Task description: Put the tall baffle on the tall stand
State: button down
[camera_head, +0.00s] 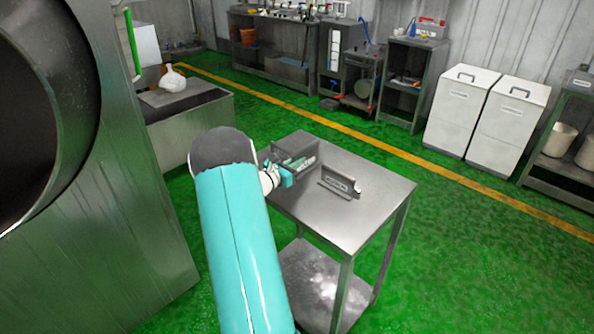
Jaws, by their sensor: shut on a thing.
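My gripper (294,172) is at the left side of a steel table (362,220), close to its top. It is shut on a dark grey metal plate (292,148), which looks like the tall baffle. The plate stands upright near the table's back left corner. My fingers and arm cover part of it, and I cannot tell whether it touches the table or a stand. A low grey metal stand with an upright plate and a pale label (341,184) sits on the middle of the table, to the right of my gripper and apart from it. I cannot make out which stand is the tall one.
A large grey drum machine (115,190) fills the left side. A low metal bench holds a white bag (172,80) behind my arm. Two white bins (462,108) and workbenches line the back wall. The table's front and right top are clear, and green floor is open around it.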

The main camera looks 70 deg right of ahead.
jog(key=shift+d+f, duration=0.15)
jog(key=shift+f, duration=0.05)
jog(key=shift+d+f, duration=0.15)
jog(key=shift+f, duration=1.45)
jog(key=shift+w+f, duration=0.1)
jog(key=c, duration=1.6)
grip_release()
jog(key=shift+f, duration=0.1)
jog(key=shift+o, duration=0.2)
jog(key=shift+w+a, duration=0.1)
jog(key=shift+a, duration=0.2)
jog(key=v, duration=1.1)
jog(key=shift+w+a, duration=0.1)
jog(key=shift+a, duration=0.1)
